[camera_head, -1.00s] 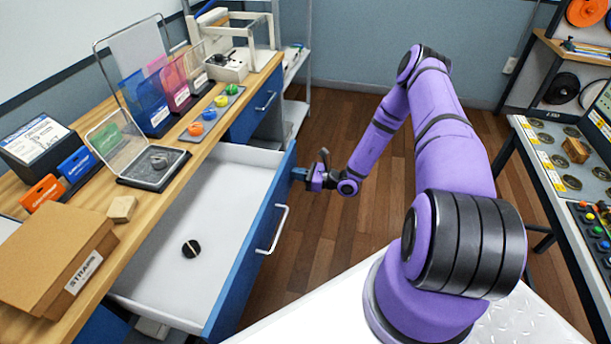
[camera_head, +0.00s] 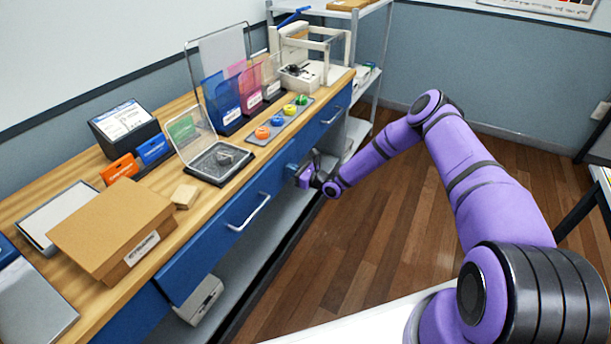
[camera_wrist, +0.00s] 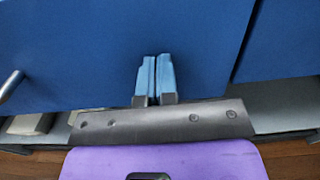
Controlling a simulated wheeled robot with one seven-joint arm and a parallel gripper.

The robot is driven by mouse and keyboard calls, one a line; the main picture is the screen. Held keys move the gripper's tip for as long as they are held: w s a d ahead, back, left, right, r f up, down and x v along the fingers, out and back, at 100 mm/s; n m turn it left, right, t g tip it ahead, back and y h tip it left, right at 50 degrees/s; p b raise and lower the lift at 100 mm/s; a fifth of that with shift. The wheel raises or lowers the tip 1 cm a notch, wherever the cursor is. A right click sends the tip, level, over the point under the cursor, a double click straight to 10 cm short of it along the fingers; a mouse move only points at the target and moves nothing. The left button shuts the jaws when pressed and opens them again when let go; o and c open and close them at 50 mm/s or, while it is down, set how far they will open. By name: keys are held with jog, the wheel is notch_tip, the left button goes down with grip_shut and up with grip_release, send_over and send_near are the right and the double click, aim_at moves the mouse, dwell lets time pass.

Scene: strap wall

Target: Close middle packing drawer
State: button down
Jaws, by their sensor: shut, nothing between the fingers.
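The middle packing drawer (camera_head: 215,242) has a blue front with a silver bar handle (camera_head: 249,212). In the head view its front sits about flush under the wooden worktop, and its white inside is hidden. My gripper (camera_head: 290,170) is at the right end of this front. In the wrist view the blue drawer front (camera_wrist: 80,55) fills most of the picture. The two blue fingertips (camera_wrist: 156,78) are together against or very near it, with nothing between them. Part of the handle (camera_wrist: 11,85) shows at the left edge.
A cardboard straps box (camera_head: 112,232), a wooden block (camera_head: 184,196) and an open clear case (camera_head: 215,160) stand on the worktop. Another blue drawer (camera_head: 328,118) is further right. A grey lower shelf (camera_head: 250,255) runs below. The wood floor (camera_head: 330,250) is open.

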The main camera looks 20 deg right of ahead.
jog(key=shift+x, duration=1.2)
